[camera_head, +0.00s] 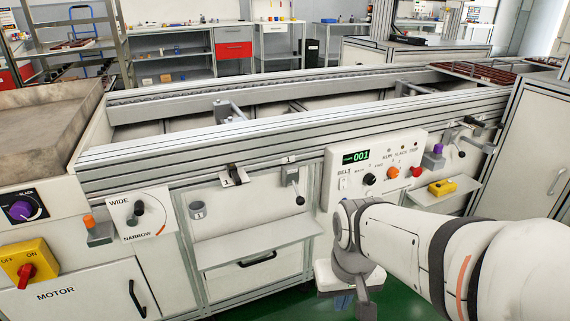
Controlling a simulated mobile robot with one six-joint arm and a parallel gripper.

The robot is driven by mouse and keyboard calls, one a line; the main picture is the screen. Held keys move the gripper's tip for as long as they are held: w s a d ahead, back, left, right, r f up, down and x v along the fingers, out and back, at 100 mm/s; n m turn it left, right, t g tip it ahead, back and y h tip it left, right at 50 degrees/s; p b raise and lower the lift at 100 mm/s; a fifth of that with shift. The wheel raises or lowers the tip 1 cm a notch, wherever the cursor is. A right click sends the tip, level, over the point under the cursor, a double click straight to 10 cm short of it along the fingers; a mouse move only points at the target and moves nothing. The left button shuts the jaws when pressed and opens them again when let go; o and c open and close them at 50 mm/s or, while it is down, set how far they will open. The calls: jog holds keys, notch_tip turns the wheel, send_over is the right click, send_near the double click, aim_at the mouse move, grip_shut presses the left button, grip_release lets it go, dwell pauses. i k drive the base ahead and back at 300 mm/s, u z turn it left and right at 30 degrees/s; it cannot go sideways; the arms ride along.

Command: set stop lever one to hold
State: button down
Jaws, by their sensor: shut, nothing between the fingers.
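A small lever (294,181) with a black ball end hangs from a grey bracket on the conveyor's front rail, under a plate marked 1 (289,159). Its arm points down and slightly right. Left of it, a black-handled fitting (234,174) sits on a white plate that also seems to bear a 1. The wording of any hold mark is too small to read. My gripper (354,304) is shut and empty, pointing down at the bottom of the view, below and right of the lever and apart from it. Its tips are partly cut off.
The control box (375,165) with display and knobs stands right of the lever, above my arm. A shelf (258,243) projects below the lever. A yellow button box (442,187) lies on a right-hand ledge. A width dial (138,212) and motor switch (25,263) are at left.

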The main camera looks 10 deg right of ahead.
aim_at(300, 201)
jog(key=z, duration=2)
jog(key=i, duration=0.55)
jog(key=u, duration=1.45)
